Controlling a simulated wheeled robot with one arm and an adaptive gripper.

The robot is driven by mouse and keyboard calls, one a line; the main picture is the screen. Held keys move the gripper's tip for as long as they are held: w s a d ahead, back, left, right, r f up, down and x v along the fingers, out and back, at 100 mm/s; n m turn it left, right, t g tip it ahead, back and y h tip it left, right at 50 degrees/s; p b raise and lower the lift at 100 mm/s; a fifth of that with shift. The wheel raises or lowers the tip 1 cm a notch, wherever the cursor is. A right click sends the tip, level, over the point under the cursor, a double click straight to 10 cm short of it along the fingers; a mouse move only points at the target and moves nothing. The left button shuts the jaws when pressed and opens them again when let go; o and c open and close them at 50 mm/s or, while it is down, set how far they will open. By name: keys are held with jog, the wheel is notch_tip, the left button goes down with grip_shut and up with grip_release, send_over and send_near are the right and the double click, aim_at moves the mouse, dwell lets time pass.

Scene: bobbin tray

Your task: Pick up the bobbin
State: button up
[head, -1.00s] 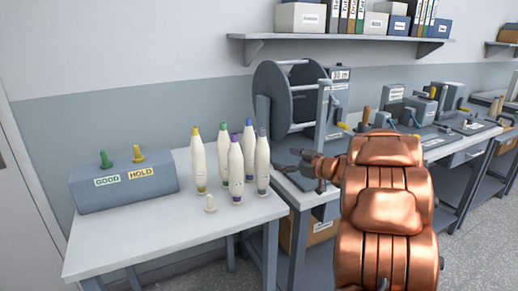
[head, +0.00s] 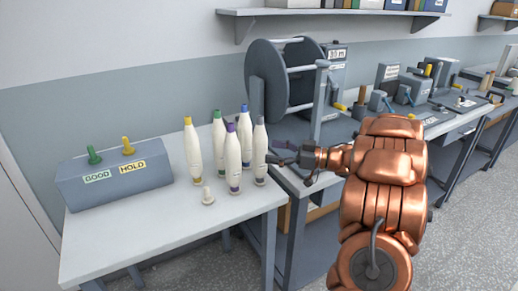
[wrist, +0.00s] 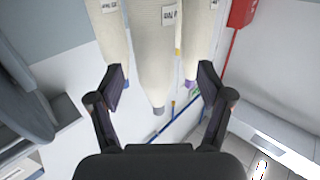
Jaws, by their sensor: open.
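Several tall white bobbins stand upright in a cluster on the table. They have a yellow tip (head: 193,150), a green tip (head: 219,140), a blue tip (head: 246,137), a purple tip (head: 233,160) and a grey tip (head: 260,153). My gripper (head: 283,153) is open and empty, just right of the grey-tipped bobbin at about mid-height. In the wrist view my gripper (wrist: 163,82) has its fingers spread, with the grey-tipped bobbin (wrist: 155,50) in line with the gap. Other bobbins show on both sides; I cannot tell whether the fingers reach around any.
A grey block (head: 115,185) with GOOD and HOLD labels is at the left. A large reel (head: 280,80) stands behind my gripper. The table's front (head: 150,240) is clear.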

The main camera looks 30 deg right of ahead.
aim_at(259, 150)
jog(key=x, duration=0.2)
jog(key=p+x, duration=0.1)
jog(key=shift+w+f, duration=0.25)
jog(key=shift+w, duration=0.25)
jog(key=shift+w+a, duration=0.45)
jog(key=shift+w, duration=0.05)
jog(key=c, duration=1.3)
jog(key=shift+c, duration=0.2)
